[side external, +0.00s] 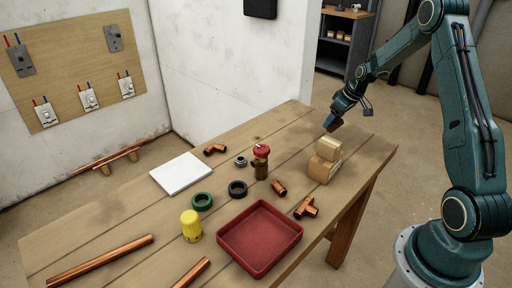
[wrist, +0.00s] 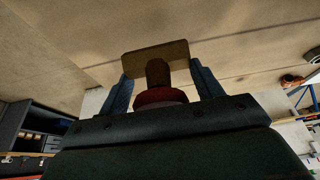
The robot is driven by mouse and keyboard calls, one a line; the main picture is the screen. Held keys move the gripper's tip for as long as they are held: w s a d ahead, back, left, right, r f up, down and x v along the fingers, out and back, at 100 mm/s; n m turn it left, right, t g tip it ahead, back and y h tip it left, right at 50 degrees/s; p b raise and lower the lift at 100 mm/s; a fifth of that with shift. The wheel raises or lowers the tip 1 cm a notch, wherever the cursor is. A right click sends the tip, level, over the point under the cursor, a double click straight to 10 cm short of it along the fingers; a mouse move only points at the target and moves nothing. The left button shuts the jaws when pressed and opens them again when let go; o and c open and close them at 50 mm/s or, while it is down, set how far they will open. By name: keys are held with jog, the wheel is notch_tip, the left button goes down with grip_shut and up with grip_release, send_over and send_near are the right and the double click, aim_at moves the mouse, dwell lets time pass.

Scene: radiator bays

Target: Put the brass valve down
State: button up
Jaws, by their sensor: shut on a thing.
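My gripper (side external: 337,114) is above the far right part of the workbench (side external: 222,152), beyond the stacked tan blocks. It is shut on the brass valve (side external: 333,124), which shows only as a small brown shape in the side view. In the wrist view, the valve (wrist: 157,72) sits between the two fingers (wrist: 158,85), with a red disc near the palm, a brown stem and a wide tan-brass end. The valve appears clear of the bench. Part of the red disc is hidden by my gripper.
A red-topped, brass-brown piece (side external: 261,164) stands mid-bench. The far right bench is clear.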

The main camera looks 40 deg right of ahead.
aim_at(333, 127)
jog(key=shift+f, duration=2.05)
jog(key=shift+f, duration=0.1)
jog(key=o, duration=1.2)
jog(key=shift+f, duration=0.1)
jog(key=v, duration=1.2)
jog(key=shift+s, duration=0.1)
